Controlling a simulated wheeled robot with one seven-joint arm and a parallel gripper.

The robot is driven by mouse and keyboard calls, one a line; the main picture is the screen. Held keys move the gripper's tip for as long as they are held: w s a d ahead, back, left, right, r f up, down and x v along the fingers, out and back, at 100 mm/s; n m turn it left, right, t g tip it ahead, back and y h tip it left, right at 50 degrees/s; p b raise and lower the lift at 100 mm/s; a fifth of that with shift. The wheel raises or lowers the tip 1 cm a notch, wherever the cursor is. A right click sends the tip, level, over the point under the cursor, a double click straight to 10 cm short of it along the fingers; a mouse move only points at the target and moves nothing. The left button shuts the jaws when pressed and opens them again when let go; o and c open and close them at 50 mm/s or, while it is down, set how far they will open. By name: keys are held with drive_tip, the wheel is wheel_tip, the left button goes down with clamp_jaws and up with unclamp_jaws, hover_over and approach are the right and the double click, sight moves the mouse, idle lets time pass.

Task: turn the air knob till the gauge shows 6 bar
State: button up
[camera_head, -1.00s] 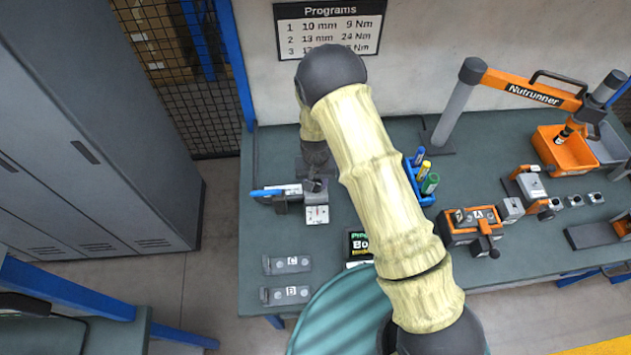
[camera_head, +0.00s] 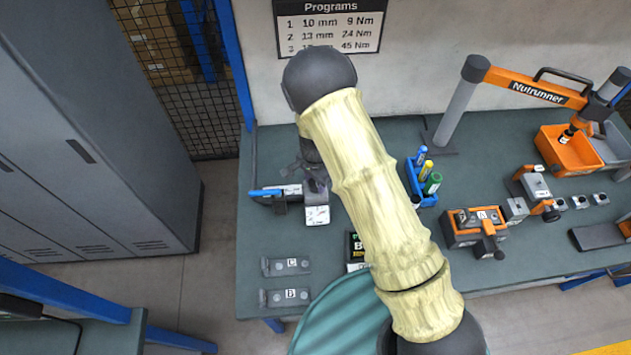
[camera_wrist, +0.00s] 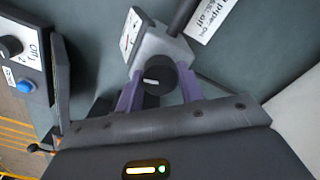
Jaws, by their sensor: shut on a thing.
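The air knob (camera_wrist: 155,76) is a round black knob with a pale mark, on a grey block (camera_wrist: 158,45) in the wrist view. My gripper (camera_wrist: 158,92) is shut on it, one purple finger on either side. The gauge (camera_wrist: 131,34) is a white face on the block's left side, seen at a steep slant, so its reading cannot be made out. In the head view a small white face (camera_head: 317,216) shows just below my gripper (camera_head: 319,186), with no clear needle. The knob is hidden there by my gripper.
A control box (camera_wrist: 22,58) with a black knob stands left in the wrist view, and a lettered sign (camera_wrist: 210,18) lies at the top. In the head view, plates C (camera_head: 287,266) and B (camera_head: 285,298) lie nearer, and a blue marker holder (camera_head: 420,185) stands right of my arm.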

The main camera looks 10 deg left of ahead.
sight(315, 182)
drive_tip(key=shift+m, duration=1.2)
drive_tip(key=o, duration=1)
drive_tip(key=shift+r, duration=0.1)
wheel_tip(315, 182, up, 17)
drive_tip(key=b, duration=0.3)
drive_tip(key=shift+r, duration=0.15)
